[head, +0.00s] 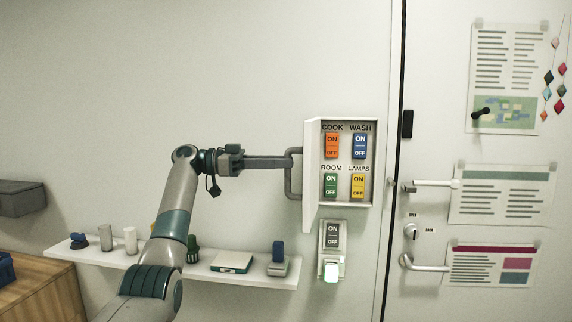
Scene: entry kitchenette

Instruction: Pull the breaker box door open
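The breaker box (374,150) is a white wall box with orange, blue, green and yellow ON/OFF switches labelled COOK, WASH, ROOM and LAMPS. Its door (311,190) stands open, swung out on the left side and seen nearly edge-on, so all the switches show. A grey C-shaped handle (289,186) sticks out to the left from the door. My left gripper (288,162) reaches in from the left, its fingers level and at the upright bar of the handle. The fingers look closed together on it. My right gripper is not in view.
A grey ON/OFF switch (332,236) with a green-lit unit (332,271) sits below the box. A white shelf (210,277) with small items runs beneath my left arm. A door with lever handles (424,265) is at right.

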